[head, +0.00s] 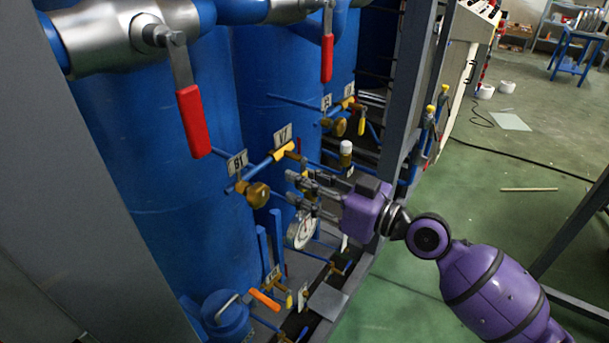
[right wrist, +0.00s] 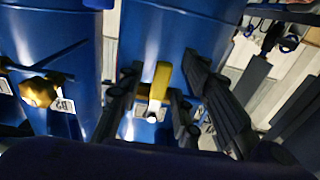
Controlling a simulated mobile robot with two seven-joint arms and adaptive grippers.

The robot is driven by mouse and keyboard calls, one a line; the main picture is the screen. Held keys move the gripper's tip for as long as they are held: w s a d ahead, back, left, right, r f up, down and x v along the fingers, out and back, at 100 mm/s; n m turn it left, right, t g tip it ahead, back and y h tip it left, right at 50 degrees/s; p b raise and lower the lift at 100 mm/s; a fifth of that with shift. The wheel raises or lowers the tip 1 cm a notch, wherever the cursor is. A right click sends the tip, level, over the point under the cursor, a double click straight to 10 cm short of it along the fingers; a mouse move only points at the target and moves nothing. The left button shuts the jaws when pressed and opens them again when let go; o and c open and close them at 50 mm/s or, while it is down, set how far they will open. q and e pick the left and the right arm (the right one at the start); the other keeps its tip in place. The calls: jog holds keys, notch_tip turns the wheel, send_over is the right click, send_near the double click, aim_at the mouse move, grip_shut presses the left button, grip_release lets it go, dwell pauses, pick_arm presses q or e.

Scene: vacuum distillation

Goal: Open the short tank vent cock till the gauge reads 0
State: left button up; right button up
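My right gripper (head: 293,187) reaches in from the right toward the pipework in front of the blue tanks. In the right wrist view its dark fingers (right wrist: 157,100) stand apart, with a yellow cock handle (right wrist: 162,78) in the gap between them. I cannot tell whether they touch it. A brass cock (head: 284,151) with a tag that seems to read V7 (head: 282,136) is just above the fingers in the head view. The round white-faced gauge (head: 301,231) hangs just below the gripper, partly covered; its reading is too small to make out. My left gripper is out of view.
Two large red-handled valves (head: 193,120) (head: 327,58) hang from the upper pipes. A brass fitting (head: 257,195) sits left of the gripper, and an orange-handled valve (head: 265,299) is low down. A grey frame post (head: 405,90) stands close behind the arm.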

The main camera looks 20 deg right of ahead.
jog(key=shift+w+a+r, duration=0.15)
jog(key=shift+w+a, duration=0.05)
jog(key=shift+a, duration=0.05)
jog(key=shift+w+f, duration=0.1)
jog(key=shift+f, duration=0.1)
grip_shut()
